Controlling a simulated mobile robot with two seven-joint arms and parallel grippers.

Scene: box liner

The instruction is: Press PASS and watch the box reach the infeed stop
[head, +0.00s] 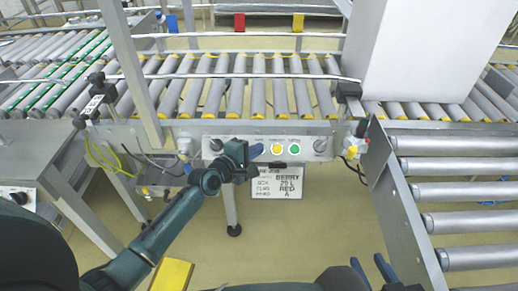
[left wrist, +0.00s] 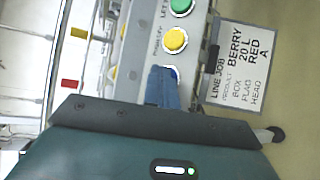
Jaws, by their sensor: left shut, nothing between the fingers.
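A grey control panel (head: 225,146) sits on the front rail of the roller conveyor. It has a yellow button (head: 277,149) and a green button (head: 294,149), both also in the left wrist view, yellow (left wrist: 174,40) and green (left wrist: 181,6). My left gripper (head: 256,151) is shut and empty, its blue fingertips at the panel just left of the yellow button. In the left wrist view the fingertips (left wrist: 162,86) largely cover another button. My right gripper (head: 372,270) is open at the bottom edge. No box is identifiable on the rollers.
A job card (head: 277,184) reading BERRY, 20 L, RED, A hangs below the panel. A big white housing (head: 408,48) stands over the conveyor at right. A second roller lane (head: 452,165) with a metal side wall comes forward at right. Floor below the panel is clear.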

